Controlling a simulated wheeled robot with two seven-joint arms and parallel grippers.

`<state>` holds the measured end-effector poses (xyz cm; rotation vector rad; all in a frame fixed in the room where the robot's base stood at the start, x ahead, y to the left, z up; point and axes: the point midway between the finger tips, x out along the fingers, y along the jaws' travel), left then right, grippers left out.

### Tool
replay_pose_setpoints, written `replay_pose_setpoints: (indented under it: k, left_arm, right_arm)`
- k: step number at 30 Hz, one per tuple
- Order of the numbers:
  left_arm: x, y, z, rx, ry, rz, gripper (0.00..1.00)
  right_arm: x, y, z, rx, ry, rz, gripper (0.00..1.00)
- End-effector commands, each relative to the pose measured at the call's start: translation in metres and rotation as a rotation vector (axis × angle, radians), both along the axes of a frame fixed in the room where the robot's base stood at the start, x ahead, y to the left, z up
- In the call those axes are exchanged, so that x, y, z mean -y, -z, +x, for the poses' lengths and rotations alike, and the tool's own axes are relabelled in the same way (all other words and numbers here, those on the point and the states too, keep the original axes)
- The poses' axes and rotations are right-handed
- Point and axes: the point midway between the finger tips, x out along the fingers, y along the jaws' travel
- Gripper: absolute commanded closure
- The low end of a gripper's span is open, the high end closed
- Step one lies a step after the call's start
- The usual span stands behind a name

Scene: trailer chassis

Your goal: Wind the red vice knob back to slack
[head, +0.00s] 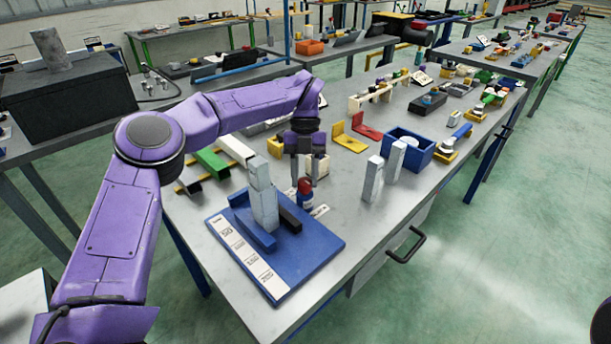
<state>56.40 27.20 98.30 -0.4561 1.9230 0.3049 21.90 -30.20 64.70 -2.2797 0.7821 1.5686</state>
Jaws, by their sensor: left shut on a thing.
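The vice stands on a blue board (308,252) with white labels, at the near left of the grey table. A pale metal block (264,205) stands upright between a blue jaw (252,232) and a dark bar (289,216). The red knob (305,186) sits behind the bar, with blue below it. My left gripper (304,180) points down over the knob, a finger on each side, and is shut on it. The fingers partly cover the knob's top. My right gripper is out of view.
Two pale blocks (373,180) and a blue bin (408,150) stand to the right. Yellow and red brackets (351,138) lie behind. Green and white bars (212,162) lie behind the board on the left. The table's front right strip is clear.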

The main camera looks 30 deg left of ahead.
Motion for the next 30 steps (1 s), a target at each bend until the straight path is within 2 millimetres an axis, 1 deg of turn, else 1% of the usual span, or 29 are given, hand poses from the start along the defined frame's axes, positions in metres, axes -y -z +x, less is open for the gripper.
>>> replay_pose_setpoints:
  k: [2,3,5,6,13,16,17,20,23,24,27,30]
  left_arm:
    - [-0.001,0.0,0.0,0.002,-0.001,0.001,0.93]
    - [-0.001,0.0,0.0,0.002,-0.001,0.001,0.59]
    - [0.0,0.0,0.0,0.002,-0.001,0.001,0.4]
    - [0.0,0.0,0.0,0.002,-0.001,0.001,0.38]
    - [0.0,0.0,0.0,0.001,0.0,0.0,0.38]
    - [-0.001,-0.006,0.003,0.001,0.0,0.002,0.38]
    - [-0.002,-0.01,0.004,0.002,-0.001,0.003,0.38]
    - [-0.004,-0.031,0.011,0.005,-0.002,0.002,0.38]
    - [-0.009,-0.057,0.02,0.005,-0.004,0.004,0.38]
    - [-0.011,-0.066,0.023,0.001,-0.002,0.004,0.38]
    - [-0.014,-0.085,0.03,0.003,-0.002,0.004,0.38]
    - [-0.017,-0.094,0.033,-0.001,-0.002,0.003,0.38]
  right_arm:
    - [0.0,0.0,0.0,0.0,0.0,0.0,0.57]
    - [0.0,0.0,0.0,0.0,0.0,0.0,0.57]
    - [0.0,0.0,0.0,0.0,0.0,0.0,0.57]
    - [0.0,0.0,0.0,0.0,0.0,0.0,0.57]
    - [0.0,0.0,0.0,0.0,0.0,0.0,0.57]
    - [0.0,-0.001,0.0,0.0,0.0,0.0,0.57]
    - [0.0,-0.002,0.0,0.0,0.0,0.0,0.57]
    - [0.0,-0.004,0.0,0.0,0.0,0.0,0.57]
    - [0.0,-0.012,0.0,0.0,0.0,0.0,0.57]
    - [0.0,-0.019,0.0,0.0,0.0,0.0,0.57]
    - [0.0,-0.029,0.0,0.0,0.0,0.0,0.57]
    - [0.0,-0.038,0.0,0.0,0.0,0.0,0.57]
